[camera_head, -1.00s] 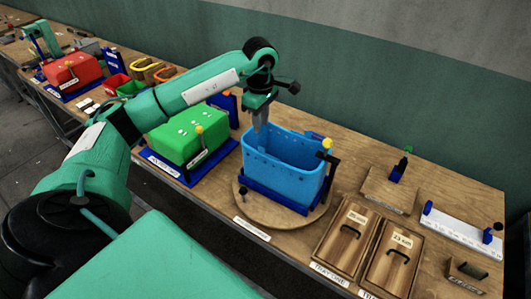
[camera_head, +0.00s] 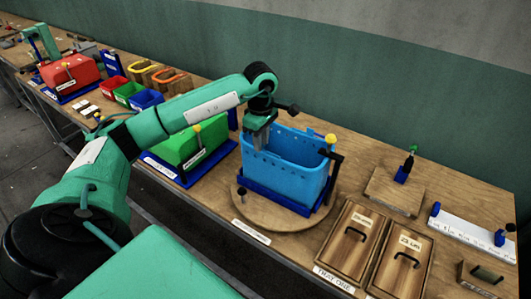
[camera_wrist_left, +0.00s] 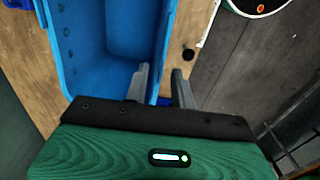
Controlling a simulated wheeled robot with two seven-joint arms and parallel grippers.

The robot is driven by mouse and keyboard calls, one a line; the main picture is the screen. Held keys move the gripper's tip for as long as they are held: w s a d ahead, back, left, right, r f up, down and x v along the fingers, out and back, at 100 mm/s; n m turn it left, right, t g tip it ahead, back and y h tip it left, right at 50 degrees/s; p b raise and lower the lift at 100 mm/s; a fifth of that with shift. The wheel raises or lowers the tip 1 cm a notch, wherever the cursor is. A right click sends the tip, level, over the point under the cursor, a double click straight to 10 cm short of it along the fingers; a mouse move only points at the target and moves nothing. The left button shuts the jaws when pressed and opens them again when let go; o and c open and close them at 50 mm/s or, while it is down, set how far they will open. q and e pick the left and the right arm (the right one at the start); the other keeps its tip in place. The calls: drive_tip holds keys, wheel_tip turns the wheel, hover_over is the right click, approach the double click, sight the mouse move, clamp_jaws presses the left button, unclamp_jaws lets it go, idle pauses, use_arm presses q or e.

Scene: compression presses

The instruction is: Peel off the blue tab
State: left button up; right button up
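A light blue bin (camera_head: 285,176) stands in a dark blue frame on a round wooden turntable (camera_head: 262,214). A separate blue tab cannot be clearly told apart from the bin and frame. My left gripper (camera_head: 258,140) points down at the bin's left rear rim; whether it touches the rim cannot be told. The gripper partly hides the bin's rim in the head view. My right gripper is out of view.
A green box (camera_head: 190,145) in a blue frame stands left of the bin. Two wooden lidded trays (camera_head: 352,238) lie to the right, near the front edge. A wooden block with a green-topped post (camera_head: 408,165) and a white ruler strip (camera_head: 470,232) stand farther right.

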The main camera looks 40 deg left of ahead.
use_arm(q)
clamp_jaws()
drive_tip(key=shift+r, duration=0.5)
drive_tip(key=shift+r+p, duration=1.45)
drive_tip(key=shift+r, duration=1.15)
